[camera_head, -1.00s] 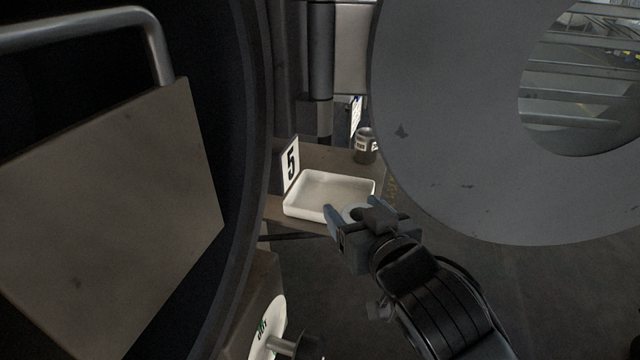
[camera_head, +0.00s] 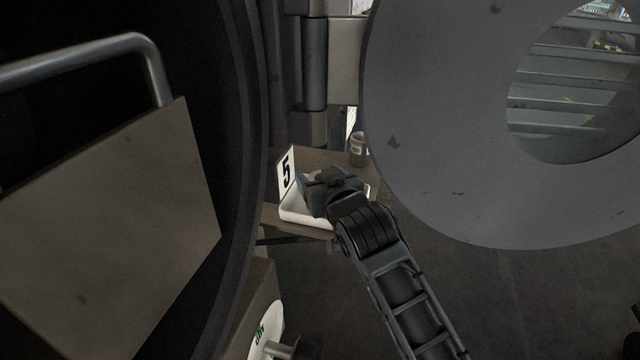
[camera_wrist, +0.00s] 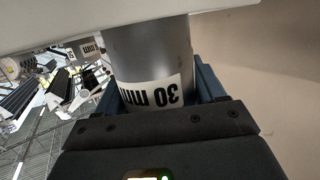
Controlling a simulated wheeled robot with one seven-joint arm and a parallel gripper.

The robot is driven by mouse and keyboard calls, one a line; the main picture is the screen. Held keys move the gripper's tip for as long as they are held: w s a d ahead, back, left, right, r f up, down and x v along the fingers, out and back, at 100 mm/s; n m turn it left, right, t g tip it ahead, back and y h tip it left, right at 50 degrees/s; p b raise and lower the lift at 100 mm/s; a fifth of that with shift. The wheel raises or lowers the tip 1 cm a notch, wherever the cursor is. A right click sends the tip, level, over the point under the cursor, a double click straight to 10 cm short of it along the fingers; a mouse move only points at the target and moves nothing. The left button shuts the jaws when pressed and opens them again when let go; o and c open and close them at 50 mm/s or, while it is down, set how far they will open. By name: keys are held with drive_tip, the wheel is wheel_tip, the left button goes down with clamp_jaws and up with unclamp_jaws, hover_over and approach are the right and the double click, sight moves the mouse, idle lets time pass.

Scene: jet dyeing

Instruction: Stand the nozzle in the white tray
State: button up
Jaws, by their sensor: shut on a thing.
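The white tray (camera_head: 308,221) sits on a small brown shelf beside a "5" sign in the head view, partly covered by my gripper (camera_head: 316,184). In the wrist view the nozzle (camera_wrist: 150,60) is a grey cylinder with a white "30 mm" label that reads upside down. My gripper (camera_wrist: 160,92) is shut on it, a blue finger on each side. The white tray (camera_wrist: 60,20) crosses the top of the wrist view where the nozzle's far end meets it; I cannot tell whether they touch. The nozzle is hidden behind my gripper in the head view.
A second labelled grey cylinder (camera_head: 358,150) stands on the shelf behind the tray. The "5" sign (camera_head: 286,172) stands close at the tray's left. A large round grey door (camera_head: 440,140) fills the right, and a dark round opening with a tan panel (camera_head: 110,220) the left.

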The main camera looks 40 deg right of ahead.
drive_tip(key=shift+f, duration=0.65)
drive_tip(key=shift+f, duration=0.1)
drive_tip(key=o, duration=1.4)
drive_tip(key=shift+f, duration=0.1)
drive_tip(key=shift+r, duration=0.2)
drive_tip(key=v, duration=1.2)
drive_tip(key=shift+f, duration=0.2)
drive_tip(key=shift+s, duration=0.1)
